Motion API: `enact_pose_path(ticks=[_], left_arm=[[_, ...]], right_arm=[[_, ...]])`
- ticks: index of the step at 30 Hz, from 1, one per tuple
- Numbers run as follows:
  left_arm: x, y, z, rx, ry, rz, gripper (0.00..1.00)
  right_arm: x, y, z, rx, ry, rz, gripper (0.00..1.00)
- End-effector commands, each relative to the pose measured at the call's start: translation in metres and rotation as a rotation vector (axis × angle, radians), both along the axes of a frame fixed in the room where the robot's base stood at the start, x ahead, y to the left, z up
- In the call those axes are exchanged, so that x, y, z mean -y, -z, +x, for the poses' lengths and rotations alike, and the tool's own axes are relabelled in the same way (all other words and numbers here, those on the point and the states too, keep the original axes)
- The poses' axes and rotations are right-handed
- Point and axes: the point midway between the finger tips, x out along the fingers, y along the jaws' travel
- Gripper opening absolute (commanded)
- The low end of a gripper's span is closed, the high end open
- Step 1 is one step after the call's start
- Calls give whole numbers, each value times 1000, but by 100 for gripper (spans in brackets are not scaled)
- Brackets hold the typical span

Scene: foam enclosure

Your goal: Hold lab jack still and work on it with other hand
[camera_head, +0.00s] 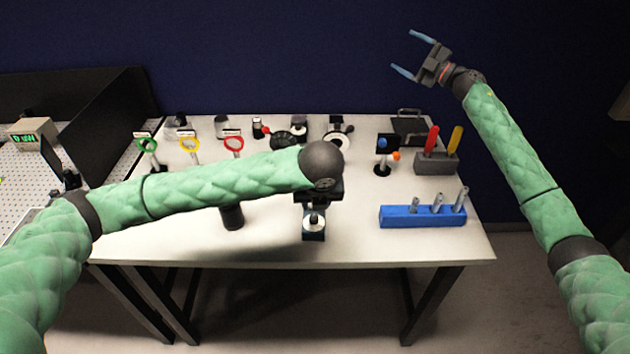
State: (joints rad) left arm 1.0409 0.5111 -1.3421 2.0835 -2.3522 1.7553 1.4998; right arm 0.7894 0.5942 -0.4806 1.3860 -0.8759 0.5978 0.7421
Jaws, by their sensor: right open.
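My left arm reaches across the table from the left, and its dark wrist end stands over what looks like the lab jack (313,234), a small dark-blue device with a round pale knob near the front edge. My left gripper (321,190) points down there, mostly hidden under the wrist. Its fingers do not show, so I cannot tell whether it touches the jack. The jack's upper part is also hidden. My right gripper (412,56) is open and empty, with blue fingertips spread, raised in front of the dark wall, well away from the jack.
A blue block with metal pegs (410,216) stands right of the jack, a dark cylinder (232,217) left of it. A grey holder with red and yellow handles (437,163) stands at the right. Ringed stands and optics line the back.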

Motion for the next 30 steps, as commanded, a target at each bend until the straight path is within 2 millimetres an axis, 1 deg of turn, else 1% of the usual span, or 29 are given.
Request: enact_pose_path(ticks=[1,2,3,5,6,8,9,11,12,14,15,17,18,20,21,23,24,26,27,30], left_arm=[[0,0,0,0,0,0,36],[0,0,0,0,0,0,36],[0,0,0,0,0,0,36],[0,0,0,0,0,0,36],[0,0,0,0,0,0,36],[0,0,0,0,0,0,36],[0,0,0,0,0,0,36],[0,0,0,0,0,0,36],[0,0,0,0,0,0,36],[0,0,0,0,0,0,36],[0,0,0,0,0,0,36],[0,0,0,0,0,0,36],[0,0,0,0,0,0,36],[0,0,0,0,0,0,36],[0,0,0,0,0,0,36],[0,0,0,0,0,0,36],[0,0,0,0,0,0,36],[0,0,0,0,0,0,36],[0,0,0,0,0,0,36],[0,0,0,0,0,0,36]], right_arm=[[-24,2,-5,2,-44,-40,84],[-38,5,-9,0,-70,-66,84],[-56,9,-14,0,-105,-101,84],[-83,16,-22,-6,-157,-157,84],[-100,22,-28,-8,-194,-195,84],[-126,30,-38,-13,-247,-256,84],[-142,37,-45,-17,-282,-297,84],[-166,48,-57,-24,-334,-364,84],[-181,57,-65,-28,-370,-410,84],[-203,69,-78,-38,-424,-483,84],[-217,79,-87,-44,-459,-535,84],[-237,94,-102,-54,-511,-617,84],[-249,105,-112,-63,-544,-675,84],[-265,123,-128,-76,-594,-769,84],[-275,134,-139,-85,-626,-835,84],[-287,155,-156,-102,-672,-945,84],[-293,168,-167,-113,-700,-1021,84],[-299,188,-182,-130,-735,-1136,84],[-300,201,-192,-144,-754,-1214,84],[-298,229,-212,-172,-785,-1403,84]])
